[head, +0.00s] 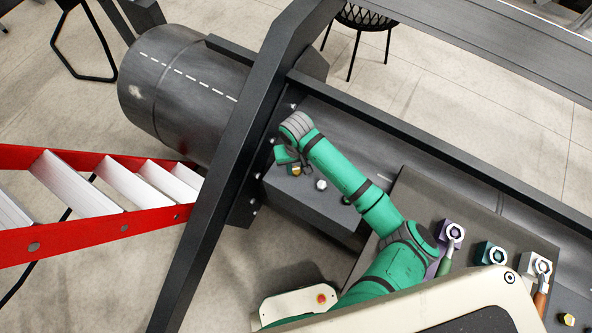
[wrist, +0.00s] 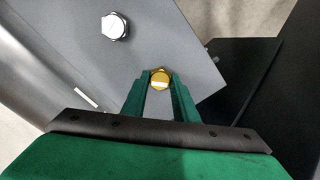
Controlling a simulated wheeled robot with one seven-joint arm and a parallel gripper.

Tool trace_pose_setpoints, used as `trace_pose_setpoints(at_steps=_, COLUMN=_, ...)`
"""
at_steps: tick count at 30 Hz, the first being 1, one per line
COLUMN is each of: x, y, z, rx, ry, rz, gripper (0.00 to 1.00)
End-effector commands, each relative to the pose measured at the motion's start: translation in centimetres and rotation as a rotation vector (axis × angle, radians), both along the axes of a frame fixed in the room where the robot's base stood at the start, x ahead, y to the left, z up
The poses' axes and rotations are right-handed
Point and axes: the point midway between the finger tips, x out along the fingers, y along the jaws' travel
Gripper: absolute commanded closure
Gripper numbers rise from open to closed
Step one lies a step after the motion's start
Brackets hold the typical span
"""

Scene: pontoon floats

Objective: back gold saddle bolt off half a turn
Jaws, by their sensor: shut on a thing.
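The gold saddle bolt (wrist: 160,78) shows in the wrist view between the fingertips of my gripper (wrist: 159,86). My gripper is shut on its head, one green finger on each side. A white stripe crosses the gold head, lying nearly level in the wrist view. In the head view the gold bolt (head: 296,170) shows just beside my gripper (head: 288,160), on the dark grey saddle block (head: 318,207). A silver bolt (wrist: 113,26) stands on the same grey face, up and left of the gold one; in the head view this silver bolt (head: 321,184) is to its right.
A dark pontoon float (head: 185,90) and a slanting dark beam (head: 240,155) lie left of my arm. A red ladder (head: 110,165) stands at far left. At right, a grey board (head: 500,225) bears purple, teal and white blocks with nuts, and handled tools.

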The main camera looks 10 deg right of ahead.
Motion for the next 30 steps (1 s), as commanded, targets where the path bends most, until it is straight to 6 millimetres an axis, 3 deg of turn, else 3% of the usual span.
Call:
trace_pose_setpoints(at_steps=8, x=-0.24, y=0.00, z=-0.09, rx=-0.002, ry=0.008, rz=0.014, gripper=0.93)
trace_pose_setpoints(at_steps=18, x=-0.21, y=-0.06, z=-0.03, rx=-0.002, ry=0.009, rz=0.427, gripper=0.93)
trace_pose_setpoints(at_steps=19, x=-0.22, y=-0.04, z=-0.04, rx=-0.001, ry=0.008, rz=0.449, gripper=0.71)
trace_pose_setpoints(at_steps=21, x=-0.20, y=0.02, z=-0.05, rx=0.000, ry=0.007, rz=0.439, gripper=0.59)
trace_pose_setpoints(at_steps=30, x=-0.06, y=0.01, z=0.14, rx=0.000, ry=0.002, rz=0.435, gripper=0.59)
